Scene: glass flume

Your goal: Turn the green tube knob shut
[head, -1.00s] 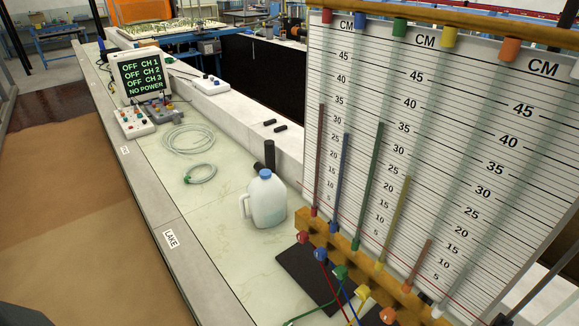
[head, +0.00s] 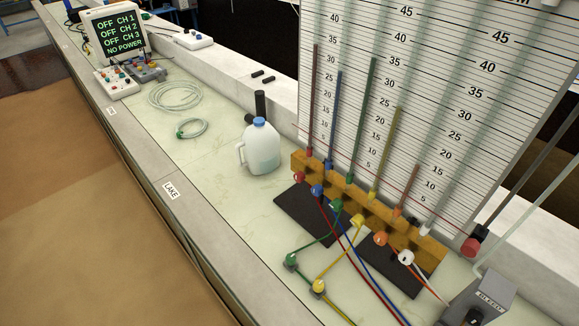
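The green knob (head: 337,206) sits on the front of the wooden manifold block (head: 322,183), below the green-filled tube (head: 365,115). It is third in a row, between the blue knob (head: 317,189) and the yellow knob (head: 358,220). A green hose runs down from it to a green fitting (head: 291,261) on the bench. How far the knob is turned cannot be told at this size. Neither of my grippers is in view.
A red knob (head: 299,176), an orange knob (head: 380,239) and a white knob (head: 406,257) share the row. Hoses cross the bench in front. A water jug (head: 263,150) stands to the left, a grey "BLEED" box (head: 485,295) at the lower right.

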